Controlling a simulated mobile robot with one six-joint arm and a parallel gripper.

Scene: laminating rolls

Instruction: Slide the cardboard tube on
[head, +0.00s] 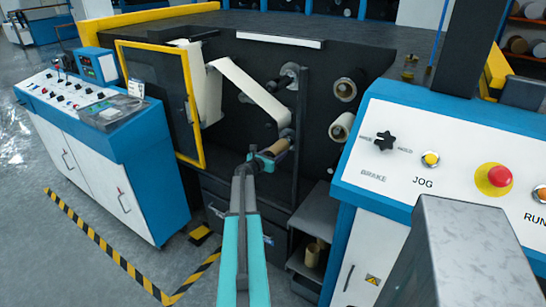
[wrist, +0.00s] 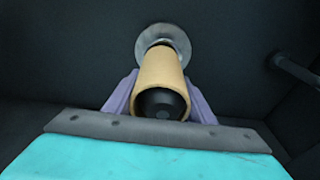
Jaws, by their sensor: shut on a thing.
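The cardboard tube (wrist: 160,68) is tan and shows in the middle of the wrist view, pointing away from me toward the dark machine face. My gripper (wrist: 161,98) is shut on it, one pale purple finger on each side. A dark rounded shaft end (wrist: 162,104) fills the tube's near opening, so the tube appears to be around the shaft. A grey round flange (wrist: 178,38) stands behind the tube's far end; I cannot tell whether they touch. In the head view the tube (head: 278,147) is level at my gripper (head: 266,156), partly hidden by the wrist.
A pale web (head: 250,91) runs down to a roller near the tube. A dark upright post (head: 300,135) stands just right of the tube. An open yellow-framed guard door (head: 160,43) is at left. A control panel (head: 455,150) fills the right. A lower shelf (head: 305,270) holds another tube.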

